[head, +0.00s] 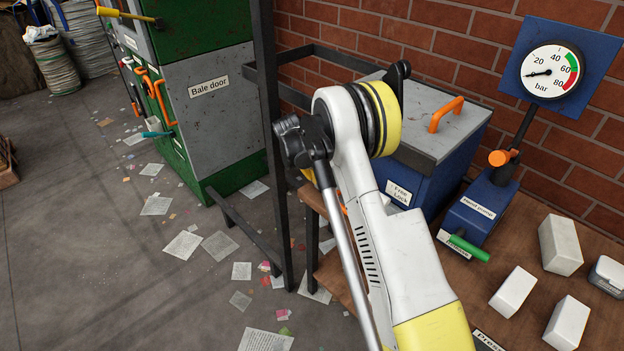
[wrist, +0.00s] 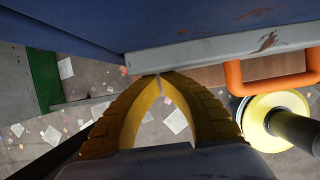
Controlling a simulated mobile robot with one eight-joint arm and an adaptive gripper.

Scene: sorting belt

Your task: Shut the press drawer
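A blue box (head: 445,175) with a grey lid and an orange handle (head: 446,114) on top stands on the bench against the brick wall. A label on its front seems to end in "Lock". My arm covers much of its front, and a bit of orange shows beside the arm there. In the wrist view, a grey rust-marked edge (wrist: 215,50) runs below a blue face, with an orange handle (wrist: 275,75) at right. I cannot tell how far any drawer stands out. My gripper (wrist: 160,74) has its yellow fingertips together, empty, close to the grey edge. The head view hides it.
A blue hand pump (head: 478,210) with a green handle and a gauge (head: 550,72) stand right of the box. Pale blocks (head: 560,245) lie on the bench. A dark metal frame (head: 268,120) and green baler (head: 215,110) are left. Papers litter the floor.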

